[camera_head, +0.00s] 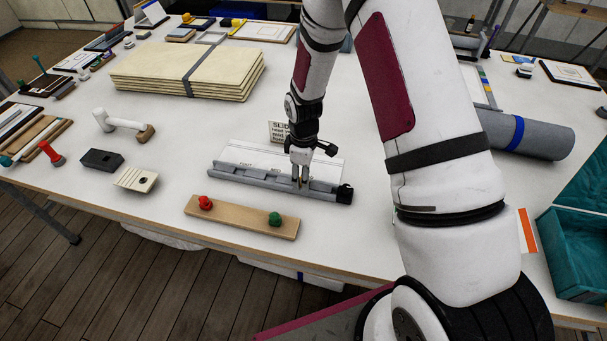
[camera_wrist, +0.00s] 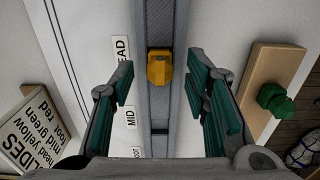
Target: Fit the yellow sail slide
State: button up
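The yellow sail slide (camera_wrist: 160,68) is at the grey spar track (camera_wrist: 158,110), beside the end of the HEAD label (camera_wrist: 121,50); I cannot tell how deep it sits. My gripper (camera_head: 301,183) is over the track in the head view. In the wrist view my gripper (camera_wrist: 160,100) is open, its green-padded fingers apart on both sides of the track, neither touching the slide. The white spar (camera_head: 250,155) lies behind the track, with FOOT and MID labels readable. In the head view my gripper mostly hides the yellow slide.
A wooden board (camera_head: 240,220) in front holds a red slide (camera_head: 205,203) and a green slide (camera_head: 275,219). A slides sign (camera_head: 279,131) stands behind the spar. A grey roll (camera_head: 540,138) lies right.

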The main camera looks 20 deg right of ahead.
dwell(0.4)
jog(key=shift+r+p, duration=0.8)
jog(key=shift+r, duration=2.7)
jog(key=shift+r, duration=0.2)
jog(key=s+r+m+t+b, duration=0.1)
jog(key=s+r+m, duration=0.2)
jog(key=r, duration=0.8)
jog(key=s+r+m+t, duration=0.2)
jog(key=s+r, duration=0.2)
jog(key=r, duration=0.7)
jog(key=s+r+m+t, duration=0.1)
jog(key=s+r+m, duration=0.2)
jog(key=s, duration=0.5)
jog(key=s+r+m+t+b, duration=0.1)
jog(key=s+r+m, duration=0.2)
jog(key=s+r, duration=0.3)
jog(key=s, duration=0.2)
jog(key=shift+s+t, duration=0.3)
jog(key=shift+s, duration=0.05)
